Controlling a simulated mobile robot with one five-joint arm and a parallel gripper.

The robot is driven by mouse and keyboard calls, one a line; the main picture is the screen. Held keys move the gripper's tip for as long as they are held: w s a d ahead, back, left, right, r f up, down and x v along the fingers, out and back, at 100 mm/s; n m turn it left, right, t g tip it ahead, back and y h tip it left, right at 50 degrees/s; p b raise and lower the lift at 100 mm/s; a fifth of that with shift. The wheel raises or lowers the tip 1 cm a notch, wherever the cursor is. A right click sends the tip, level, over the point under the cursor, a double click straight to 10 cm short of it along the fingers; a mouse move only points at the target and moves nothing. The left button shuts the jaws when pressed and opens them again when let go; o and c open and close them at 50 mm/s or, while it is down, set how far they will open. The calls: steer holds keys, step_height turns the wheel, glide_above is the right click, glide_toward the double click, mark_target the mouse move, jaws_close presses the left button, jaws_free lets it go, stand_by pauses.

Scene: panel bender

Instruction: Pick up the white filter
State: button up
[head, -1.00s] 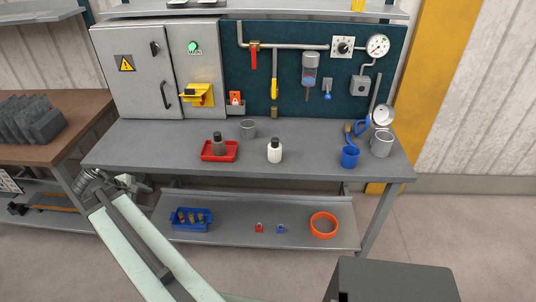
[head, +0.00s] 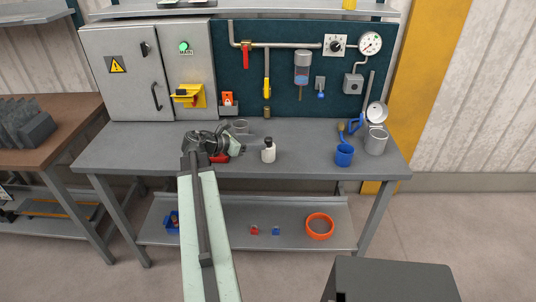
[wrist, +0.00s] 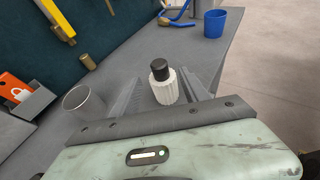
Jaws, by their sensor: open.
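The white filter (head: 268,154) is a small ribbed white cylinder with a black cap. It stands upright on the grey workbench (head: 310,152). It also shows in the wrist view (wrist: 164,86), between my two grey fingers. My gripper (head: 250,148) is open, low over the bench on the filter's left, pointing right toward it. In the wrist view my gripper (wrist: 165,95) has a finger on each side of the filter. I cannot tell whether either finger touches it.
A grey metal cup (wrist: 84,103) stands on the bench near my gripper. A red tray (head: 219,159) is partly hidden behind my arm. A blue cup (head: 344,155) and a grey container (head: 376,142) stand to the right. The bench front right of the filter is clear.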

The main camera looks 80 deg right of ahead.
mark_target(268, 149)
steer(key=b+x, duration=0.1)
steer(key=x, duration=0.3)
steer(key=shift+s+f+b, duration=0.1)
steer(key=shift+f+b, duration=0.1)
steer(key=shift+b, duration=0.2)
steer(key=shift+s+d, duration=0.3)
steer(key=shift+d, duration=0.05)
jaws_close()
